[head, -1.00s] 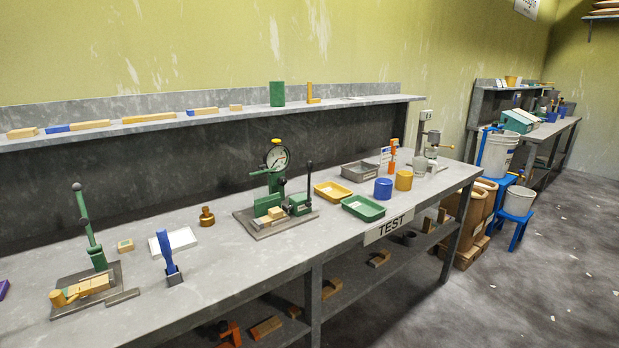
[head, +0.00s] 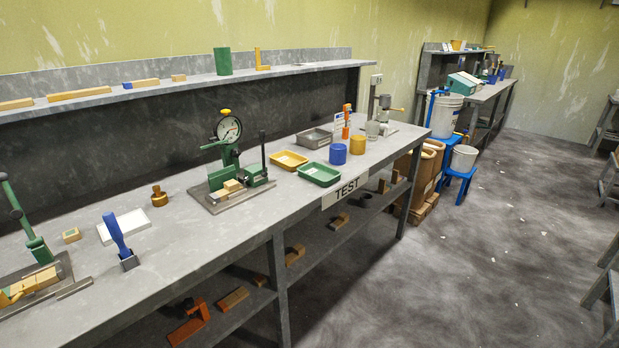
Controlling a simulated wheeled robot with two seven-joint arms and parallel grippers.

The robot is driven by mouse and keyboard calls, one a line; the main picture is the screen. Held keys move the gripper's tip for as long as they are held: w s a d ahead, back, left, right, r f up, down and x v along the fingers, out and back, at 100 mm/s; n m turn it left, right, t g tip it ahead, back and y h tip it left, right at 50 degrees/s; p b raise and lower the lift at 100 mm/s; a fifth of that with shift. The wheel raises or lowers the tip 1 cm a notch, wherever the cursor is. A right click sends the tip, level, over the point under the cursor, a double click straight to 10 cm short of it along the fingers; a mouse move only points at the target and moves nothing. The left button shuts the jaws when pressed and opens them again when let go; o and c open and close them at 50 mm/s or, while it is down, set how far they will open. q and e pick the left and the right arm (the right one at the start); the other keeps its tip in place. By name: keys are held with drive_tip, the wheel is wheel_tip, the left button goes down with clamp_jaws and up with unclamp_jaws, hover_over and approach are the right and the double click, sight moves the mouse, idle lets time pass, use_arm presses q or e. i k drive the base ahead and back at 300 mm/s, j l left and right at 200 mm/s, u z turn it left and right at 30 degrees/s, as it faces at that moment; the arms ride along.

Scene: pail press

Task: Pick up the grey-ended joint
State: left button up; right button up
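No joint with a clearly grey end can be made out in the head view. Several wooden joints lie on the ledge above the bench: a blue-ended joint (head: 145,83), a long plain joint (head: 80,94) and a short piece (head: 179,78). Wooden pieces (head: 228,187) sit on the base of the green dial press (head: 228,150). More wooden pieces (head: 35,281) lie in the green lever press (head: 28,232) at the left, partly cut off by the frame. Neither of my grippers is in view.
Wooden pieces lie on the lower shelf. The floor (head: 480,240) at right is open.

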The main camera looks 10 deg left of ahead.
sight(222, 195)
drive_tip(key=i+u, duration=0.3)
drive_tip(key=i, duration=0.3)
drive_tip(key=i+u, duration=0.3)
drive_tip(key=i, duration=0.25)
